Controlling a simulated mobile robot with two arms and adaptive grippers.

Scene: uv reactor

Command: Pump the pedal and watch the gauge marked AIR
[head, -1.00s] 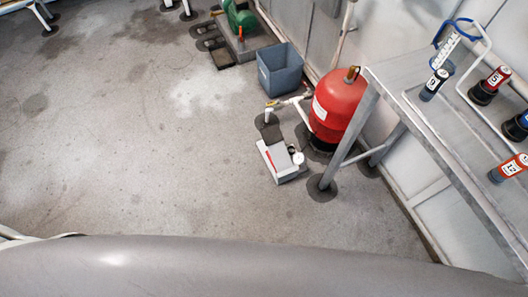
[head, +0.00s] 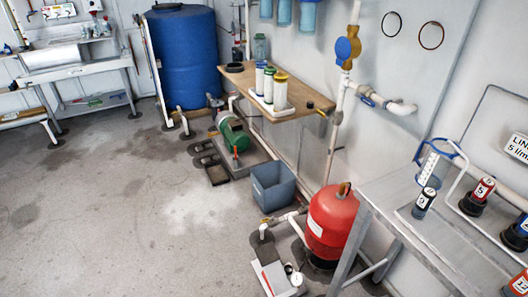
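A low grey box with a red stripe (head: 272,279) sits on the floor at the bottom of the head view, partly cut off by the frame edge. It looks like a foot pump, but I cannot make out which part is the pedal. A small round white dial (head: 297,279) is on its right side. Its marking and needle are too small to read, so I cannot tell whether it is the AIR gauge. A red tank (head: 331,222) stands just behind the box, with white piping (head: 284,218) beside it. Neither of my grippers is in view.
A grey metal bench (head: 400,225) with numbered cartridges stands at the right. A grey-blue bin (head: 273,186), a green pump (head: 232,132) and a blue tank (head: 187,55) line the wall. A wooden shelf (head: 296,101) holds several white canisters. The floor (head: 120,220) at left is open.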

